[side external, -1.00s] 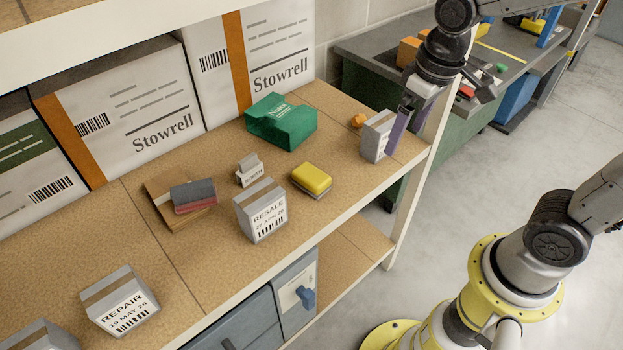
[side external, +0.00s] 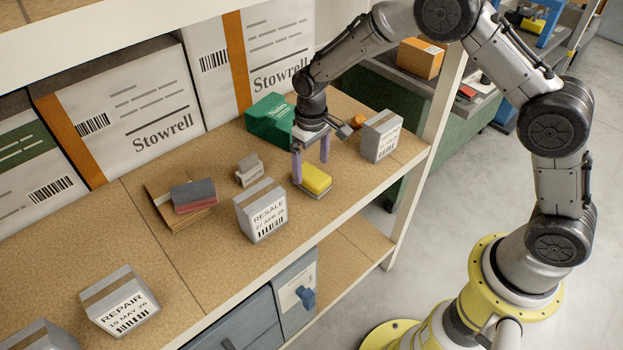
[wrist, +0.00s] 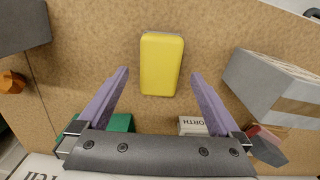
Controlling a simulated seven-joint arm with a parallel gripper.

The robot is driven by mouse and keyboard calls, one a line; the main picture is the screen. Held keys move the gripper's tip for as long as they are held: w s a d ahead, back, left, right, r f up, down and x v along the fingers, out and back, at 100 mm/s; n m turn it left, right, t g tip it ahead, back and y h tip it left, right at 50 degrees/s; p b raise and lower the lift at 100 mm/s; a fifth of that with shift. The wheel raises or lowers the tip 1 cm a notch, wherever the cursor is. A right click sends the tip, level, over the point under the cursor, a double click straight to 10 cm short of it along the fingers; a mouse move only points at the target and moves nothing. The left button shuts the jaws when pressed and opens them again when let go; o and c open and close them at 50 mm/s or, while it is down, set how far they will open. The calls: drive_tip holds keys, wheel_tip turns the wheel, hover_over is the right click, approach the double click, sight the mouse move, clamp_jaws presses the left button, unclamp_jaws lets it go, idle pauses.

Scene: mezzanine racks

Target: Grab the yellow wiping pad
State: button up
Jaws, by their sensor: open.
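The yellow wiping pad (side external: 316,180) lies on the tan shelf, yellow side up with a grey layer beneath. In the wrist view the pad (wrist: 161,64) is upright in the picture, ahead of the fingers and centred between them. My gripper (side external: 311,168) is open, its two purple fingers pointing down just behind the pad, close above the shelf. In the wrist view my gripper (wrist: 160,82) has its fingers spread wider than the pad, with nothing held between them. I cannot tell the exact height of the fingertips over the pad.
A grey RESALE box (side external: 262,212) stands left of the pad, with a small NORTH stamp-like block (side external: 249,172) behind it. A green box (side external: 268,120) is behind my gripper. Another grey box (side external: 381,137) and an orange lump (side external: 358,121) are to the right. The shelf's front edge is near.

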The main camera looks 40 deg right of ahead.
sight(312, 174)
drive_tip(key=shift+f, duration=2.1)
drive_tip(key=shift+c, duration=0.3)
drive_tip(key=c, duration=1.3)
drive_tip(key=shift+r, duration=0.15)
